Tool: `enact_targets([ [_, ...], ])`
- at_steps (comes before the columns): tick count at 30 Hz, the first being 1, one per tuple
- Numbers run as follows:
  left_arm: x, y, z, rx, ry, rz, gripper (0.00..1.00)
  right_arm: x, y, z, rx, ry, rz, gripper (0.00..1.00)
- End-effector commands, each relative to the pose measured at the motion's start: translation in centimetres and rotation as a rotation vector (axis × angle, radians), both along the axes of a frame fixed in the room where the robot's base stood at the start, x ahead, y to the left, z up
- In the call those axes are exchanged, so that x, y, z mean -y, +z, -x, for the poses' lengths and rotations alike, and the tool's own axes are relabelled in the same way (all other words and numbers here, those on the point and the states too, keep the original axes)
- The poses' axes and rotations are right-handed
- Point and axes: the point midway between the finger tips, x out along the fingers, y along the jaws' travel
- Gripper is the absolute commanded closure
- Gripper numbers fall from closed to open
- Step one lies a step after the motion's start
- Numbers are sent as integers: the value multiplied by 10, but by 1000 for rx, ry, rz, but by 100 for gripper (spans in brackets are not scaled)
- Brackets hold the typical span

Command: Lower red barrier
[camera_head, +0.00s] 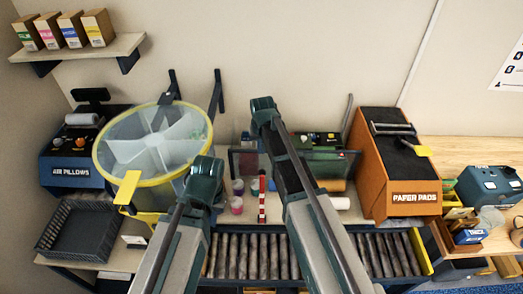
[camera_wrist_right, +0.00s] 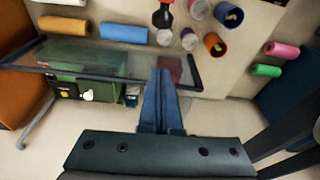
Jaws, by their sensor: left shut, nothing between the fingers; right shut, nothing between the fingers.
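A narrow red-and-white striped piece (camera_head: 262,197), which looks like the red barrier, stands upright at the middle of the bench, between the two arms. In the right wrist view a red piece with a dark end (camera_wrist_right: 163,15) shows at the top edge; it may be the same barrier. My right gripper (camera_head: 263,105) reaches up past it, near the back wall; in its wrist view the fingers (camera_wrist_right: 167,80) are shut and empty, over the dark-framed clear panel. My left gripper (camera_head: 206,172) is in front of the yellow-rimmed drum, its fingertips hidden.
The clear yellow-rimmed drum (camera_head: 152,140) stands left of the barrier. The dark-framed clear panel (camera_wrist_right: 120,58) stands behind it. Coloured rolls and cups (camera_wrist_right: 215,45) lie close by. An orange paper pads machine (camera_head: 395,165) is at right, and a roller conveyor (camera_head: 250,255) runs along the front.

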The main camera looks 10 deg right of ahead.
Motion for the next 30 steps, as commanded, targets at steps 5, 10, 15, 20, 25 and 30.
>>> enact_targets([
  [5, 0, -32, 0, 1, 2, 0, 100, 1, -32, -6, 0, 0, 0, 100],
  [10, 0, -55, -1, 2, 5, 0, 100, 1, -55, -10, 0, 0, 0, 100],
  [15, 0, -78, -1, 3, 6, 1, 100, 1, -78, -15, 0, 0, 0, 100],
  [20, 0, -63, -1, 3, 6, 1, 100, -3, -63, 19, 0, 2, 0, 100],
  [25, 0, -62, -1, 3, 6, 1, 100, -4, -62, 27, 0, 1, 0, 100],
  [30, 0, -62, -1, 3, 6, 1, 100, -4, -62, 26, 0, 0, 0, 100],
])
